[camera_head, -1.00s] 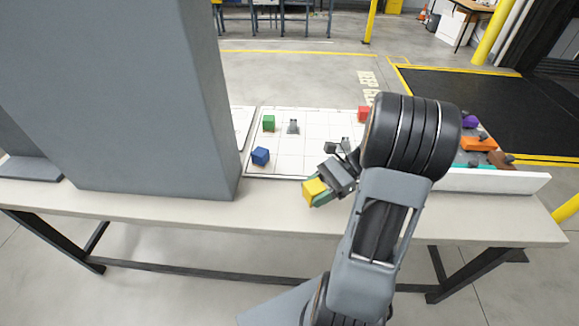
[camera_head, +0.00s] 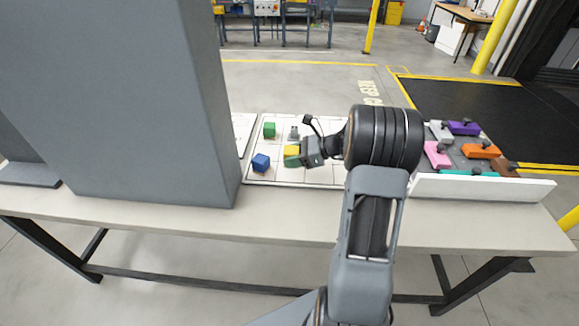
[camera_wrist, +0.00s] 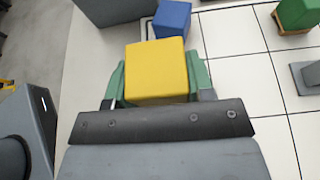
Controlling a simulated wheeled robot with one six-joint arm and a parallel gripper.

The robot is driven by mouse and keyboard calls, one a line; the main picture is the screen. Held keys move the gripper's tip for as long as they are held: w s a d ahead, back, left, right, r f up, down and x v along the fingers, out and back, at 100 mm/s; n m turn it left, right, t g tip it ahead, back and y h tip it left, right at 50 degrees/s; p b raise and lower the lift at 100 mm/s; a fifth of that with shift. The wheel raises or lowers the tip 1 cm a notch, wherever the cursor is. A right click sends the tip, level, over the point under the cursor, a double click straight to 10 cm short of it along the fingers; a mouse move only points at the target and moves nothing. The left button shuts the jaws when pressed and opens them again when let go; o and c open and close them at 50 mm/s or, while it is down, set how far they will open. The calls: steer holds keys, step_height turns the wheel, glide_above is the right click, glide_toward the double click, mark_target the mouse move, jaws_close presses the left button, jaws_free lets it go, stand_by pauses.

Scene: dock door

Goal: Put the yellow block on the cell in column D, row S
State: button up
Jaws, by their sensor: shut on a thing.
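The yellow block (camera_wrist: 156,70) is held between the green-tipped fingers of my gripper (camera_wrist: 160,85) in the wrist view. In the head view the yellow block (camera_head: 292,150) shows at the end of my gripper (camera_head: 293,157), over the white grid board (camera_head: 325,176). It appears to be above the board, but the height is hard to judge. The blue block (camera_head: 261,162) is on the board to the left of my gripper, and it also shows in the wrist view (camera_wrist: 172,18) just beyond the yellow block. Column and row letters are not readable.
A green block (camera_head: 269,130) and a small grey piece (camera_head: 294,132) stand on the board's far part. A large grey pillar (camera_head: 125,100) stands left of the board. A white-walled tray (camera_head: 480,188) of colored knobbed pieces is at the right. My arm hides the board's right part.

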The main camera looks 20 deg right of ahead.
mark_target(290, 172)
steer(key=shift+w+f, duration=0.95)
steer(key=shift+f, duration=1.75)
steer(key=shift+f+b, duration=0.1)
steer(key=shift+b, duration=0.2)
steer(key=o, duration=0.9)
